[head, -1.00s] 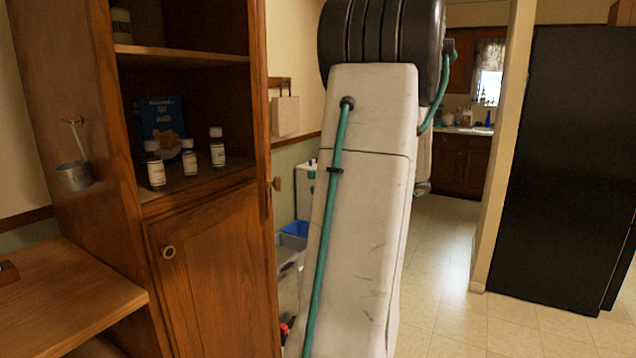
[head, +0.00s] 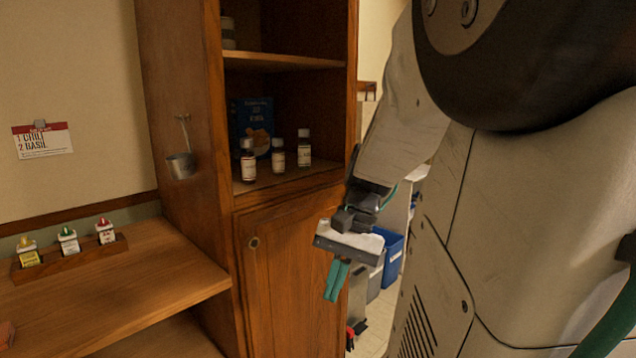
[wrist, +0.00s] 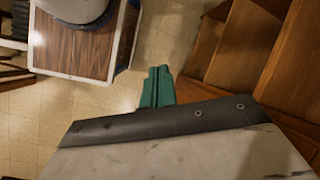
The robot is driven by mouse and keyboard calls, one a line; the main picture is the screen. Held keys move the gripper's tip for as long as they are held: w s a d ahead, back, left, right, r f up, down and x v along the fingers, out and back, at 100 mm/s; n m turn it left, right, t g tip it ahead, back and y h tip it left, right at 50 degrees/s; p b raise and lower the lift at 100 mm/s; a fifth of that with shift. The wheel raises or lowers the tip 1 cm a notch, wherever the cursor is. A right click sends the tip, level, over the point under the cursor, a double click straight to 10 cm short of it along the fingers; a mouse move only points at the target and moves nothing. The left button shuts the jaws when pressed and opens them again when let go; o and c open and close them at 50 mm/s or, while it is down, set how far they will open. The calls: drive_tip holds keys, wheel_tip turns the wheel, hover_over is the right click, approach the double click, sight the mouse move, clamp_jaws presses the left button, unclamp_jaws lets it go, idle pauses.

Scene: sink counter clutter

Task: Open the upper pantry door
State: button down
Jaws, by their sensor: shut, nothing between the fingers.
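The wooden pantry (head: 218,250) stands left of centre in the head view. Its upper compartment is open to view, with shelves showing and no door panel across the front. A narrow upright strip (head: 351,80) runs along its right side; I cannot tell whether this is the upper door seen edge-on. The lower door (head: 290,255) is shut, with a round knob (head: 253,243) at its upper left. My gripper (head: 337,282) points down in front of the lower door's right side, empty, its teal fingers together. They also show in the wrist view (wrist: 157,88).
Small bottles (head: 277,155) and a blue box (head: 252,125) stand on the pantry shelf. A metal cup (head: 181,166) hangs on its left side. A wooden counter (head: 130,280) holds a spice rack (head: 70,258). A blue bin (head: 393,255) stands behind my arm.

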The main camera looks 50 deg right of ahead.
drive_tip(key=shift+s+a+r+n+t+h, duration=0.75)
drive_tip(key=shift+a+n+h, duration=1.75)
drive_tip(key=shift+a+n, duration=4.15)
drive_tip(key=w+d+r+m+g+h, duration=0.2)
drive_tip(key=w+d+r+m+h, duration=0.2)
drive_tip(key=w+d+r+m, duration=0.5)
drive_tip(key=w+d+r+m+g+h, duration=0.25)
drive_tip(key=w+d+r+m, duration=0.25)
drive_tip(key=w+d+r, duration=0.65)
drive_tip(key=d+r+x, duration=0.1)
drive_tip(key=x, duration=0.7)
drive_tip(key=s+d+r+x, duration=0.1)
drive_tip(key=d+x, duration=0.1)
drive_tip(key=x, duration=0.6)
drive_tip(key=shift+s, duration=0.2)
drive_tip(key=shift+r+h, duration=0.1)
drive_tip(key=shift+h, duration=0.15)
